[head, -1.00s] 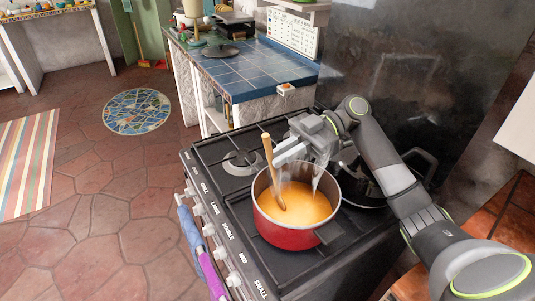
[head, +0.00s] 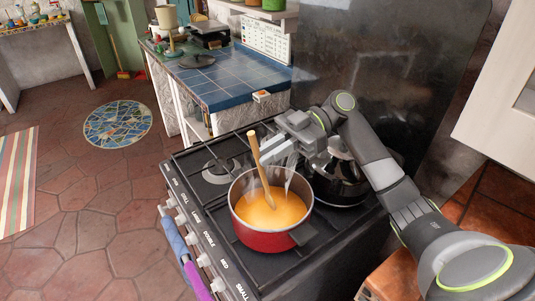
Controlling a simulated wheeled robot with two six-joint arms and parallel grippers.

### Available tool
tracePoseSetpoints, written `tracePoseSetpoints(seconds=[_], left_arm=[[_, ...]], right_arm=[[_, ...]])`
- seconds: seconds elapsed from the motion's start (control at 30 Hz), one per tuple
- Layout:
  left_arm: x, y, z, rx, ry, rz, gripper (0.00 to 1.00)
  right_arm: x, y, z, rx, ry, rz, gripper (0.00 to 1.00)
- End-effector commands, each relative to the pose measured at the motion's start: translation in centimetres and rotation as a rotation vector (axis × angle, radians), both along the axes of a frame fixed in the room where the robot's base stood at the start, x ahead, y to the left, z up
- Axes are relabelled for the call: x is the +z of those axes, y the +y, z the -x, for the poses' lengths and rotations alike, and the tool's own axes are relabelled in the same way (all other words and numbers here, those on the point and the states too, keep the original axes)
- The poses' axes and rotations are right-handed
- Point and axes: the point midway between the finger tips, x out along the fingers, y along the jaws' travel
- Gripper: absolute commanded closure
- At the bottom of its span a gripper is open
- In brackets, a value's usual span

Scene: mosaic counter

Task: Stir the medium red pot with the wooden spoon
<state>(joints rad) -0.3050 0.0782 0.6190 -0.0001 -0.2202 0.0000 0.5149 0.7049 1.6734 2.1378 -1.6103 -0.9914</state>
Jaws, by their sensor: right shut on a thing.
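The medium red pot (head: 262,240) stands on the stove, filled with orange soup (head: 287,213). The wooden spoon (head: 258,160) stands tilted in the pot. Its handle rises above the rim and its lower end dips into the soup near the middle. My right gripper (head: 267,158) is over the pot's far side, shut on the spoon's handle. Pale wisps like steam partly blur the fingers and rim. My left gripper is not in view.
A dark pan or kettle (head: 342,183) sits on the burner behind the pot, partly hidden by my right arm. An empty burner (head: 222,170) lies to the left. A blue-tiled counter (head: 228,82) is beyond the stove. A blue and purple cloth (head: 183,250) hangs at the stove's front.

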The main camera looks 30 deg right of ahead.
Motion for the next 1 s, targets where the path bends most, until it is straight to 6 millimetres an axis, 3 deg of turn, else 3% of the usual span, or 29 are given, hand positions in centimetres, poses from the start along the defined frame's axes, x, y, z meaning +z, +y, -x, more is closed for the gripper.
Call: tracePoseSetpoints(seconds=[0.6,1.0], left_arm=[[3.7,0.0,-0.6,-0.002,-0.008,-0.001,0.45],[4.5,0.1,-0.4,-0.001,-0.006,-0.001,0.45]], right_arm=[[5.9,1.3,0.2,0.002,-0.004,-0.003,1.0],[7.4,1.4,0.2,0.002,-0.004,-0.003,1.0]])
